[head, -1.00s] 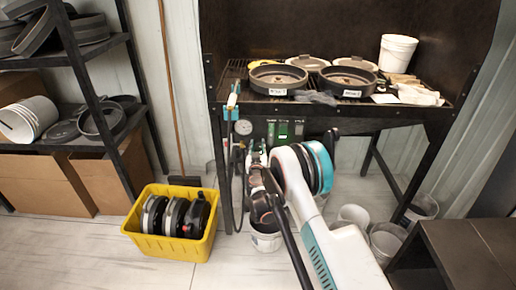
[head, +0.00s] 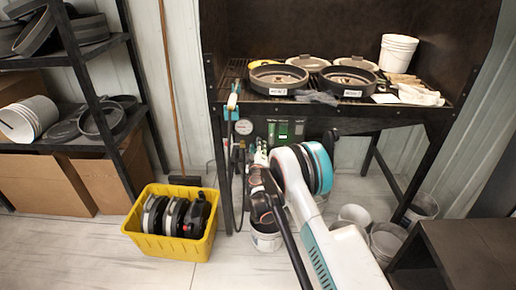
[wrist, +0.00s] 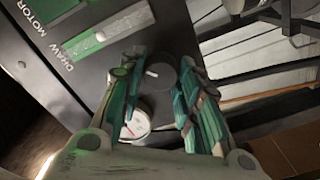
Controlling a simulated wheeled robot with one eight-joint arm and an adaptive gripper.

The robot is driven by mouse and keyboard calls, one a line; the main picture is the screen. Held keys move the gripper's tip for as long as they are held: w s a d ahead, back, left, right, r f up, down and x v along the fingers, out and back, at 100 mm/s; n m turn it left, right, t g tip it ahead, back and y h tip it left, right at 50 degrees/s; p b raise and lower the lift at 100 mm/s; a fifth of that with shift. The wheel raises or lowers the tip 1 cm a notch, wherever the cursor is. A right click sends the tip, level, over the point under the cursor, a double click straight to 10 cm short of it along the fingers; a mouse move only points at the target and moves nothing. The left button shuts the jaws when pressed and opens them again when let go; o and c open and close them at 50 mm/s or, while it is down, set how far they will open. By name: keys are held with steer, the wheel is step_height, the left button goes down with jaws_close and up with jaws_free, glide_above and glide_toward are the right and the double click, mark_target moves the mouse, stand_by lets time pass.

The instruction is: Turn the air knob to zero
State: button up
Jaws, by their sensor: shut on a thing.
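The air knob (wrist: 160,77) is a dark round knob with a pale pointer mark, on the dark control panel in the wrist view. My gripper (wrist: 158,70) has its two green-and-grey fingers on either side of the knob and is shut on it. The fingers hide parts of the knob's sides, and I cannot read a scale around it. A white round gauge (wrist: 135,124) with a red needle sits beside the knob, partly behind the left finger. In the head view the gauge (head: 244,127) shows left of the green panel label (head: 285,131); my arm hides the knob.
A black bench (head: 390,115) with pans on its grate stands above the panel. A yellow crate (head: 160,248) with dark discs is on the floor at left. A hose hangs left of the panel. Panel lettering reads "DRAW MOTOR".

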steer(key=n, duration=0.9)
steer(key=shift+f, duration=0.2)
steer(key=shift+s+a+n, duration=0.1)
steer(key=shift+n, duration=0.3)
steer(key=o, duration=1.1)
steer(key=shift+c, duration=0.2)
steer(key=s, duration=1.2)
steer(key=shift+a, duration=0.2)
